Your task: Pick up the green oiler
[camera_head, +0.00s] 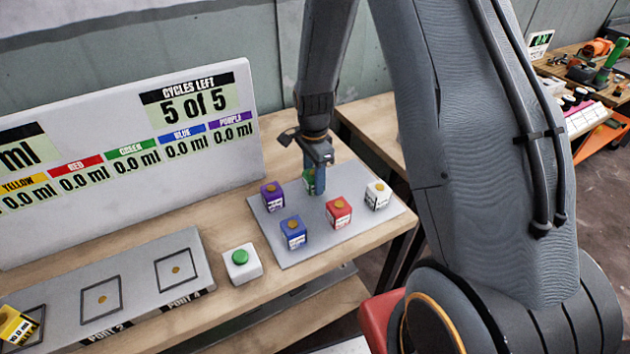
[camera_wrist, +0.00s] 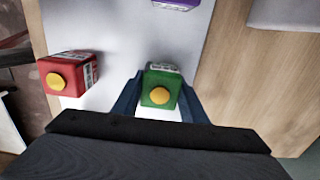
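The green oiler (camera_wrist: 162,88) is a small green cube with a yellow-orange round cap, standing on the grey mat (camera_wrist: 120,45). In the head view it (camera_head: 309,177) is mostly hidden behind my gripper (camera_head: 319,185). In the wrist view my gripper (camera_wrist: 160,100) has its two blue fingers apart, one on each side of the green oiler. A narrow gap seems to show beside the fingers; I cannot tell if they touch it.
On the mat stand a purple cube (camera_head: 272,195), a blue cube (camera_head: 294,232), a red cube (camera_head: 339,212) and a white cube (camera_head: 377,195). A green button box (camera_head: 242,264) and a platform with marked squares (camera_head: 140,285) are left. A display board (camera_head: 150,170) stands behind.

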